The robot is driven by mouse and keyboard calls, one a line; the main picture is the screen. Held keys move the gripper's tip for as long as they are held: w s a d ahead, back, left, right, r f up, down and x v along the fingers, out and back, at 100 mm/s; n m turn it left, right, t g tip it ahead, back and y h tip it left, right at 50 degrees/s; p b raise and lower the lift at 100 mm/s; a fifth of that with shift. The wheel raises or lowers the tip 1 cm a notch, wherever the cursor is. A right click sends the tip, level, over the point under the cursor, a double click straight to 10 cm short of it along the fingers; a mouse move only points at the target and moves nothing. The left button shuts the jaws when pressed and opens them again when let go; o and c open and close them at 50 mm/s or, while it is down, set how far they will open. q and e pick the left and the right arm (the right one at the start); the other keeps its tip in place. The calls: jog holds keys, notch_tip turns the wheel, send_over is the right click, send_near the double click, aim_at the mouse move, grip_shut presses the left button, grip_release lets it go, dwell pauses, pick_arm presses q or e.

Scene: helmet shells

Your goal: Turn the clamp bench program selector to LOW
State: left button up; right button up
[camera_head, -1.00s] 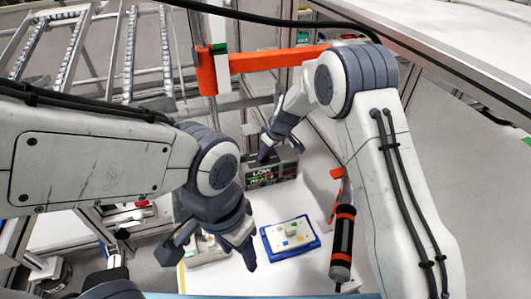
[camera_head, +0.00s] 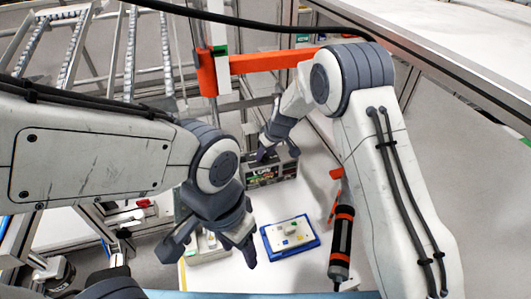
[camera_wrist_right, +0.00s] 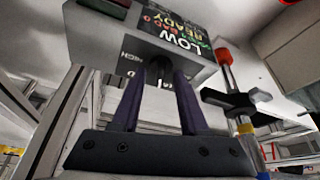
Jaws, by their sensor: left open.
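The clamp bench control box (camera_head: 268,175) stands at the back of the white table top. In the right wrist view its screen (camera_wrist_right: 180,32) shows upside down and reads LOW and READY. The dark selector knob (camera_wrist_right: 163,68) with a pale mark is below the screen there. The fingertips partly hide the knob. My left gripper (camera_head: 212,250) is open and empty above the front left of the table.
A pale fixture (camera_head: 205,246) lies under my left gripper. An orange beam (camera_head: 270,60) crosses behind the box.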

jog(key=shift+r, duration=0.15)
jog(key=b+v, duration=0.2)
jog(key=v, duration=0.8)
jog(key=shift+s+r, duration=0.1)
jog(key=shift+s, duration=0.05)
jog(key=s+a+r+g, duration=0.1)
jog(key=s+a+r, duration=0.1)
jog(key=s, duration=0.6)
jog(key=s+a+r, duration=0.1)
jog(key=s+r, duration=0.1)
jog(key=s, duration=0.5)
jog(key=s+d+g+h, duration=0.1)
jog(key=s+d, duration=0.2)
jog(key=s, duration=0.7)
jog(key=s+d+g, duration=0.1)
jog(key=s+d, duration=0.1)
jog(key=s, duration=0.9)
jog(key=shift+d+f+h, duration=0.35)
jog(key=shift+h, duration=0.05)
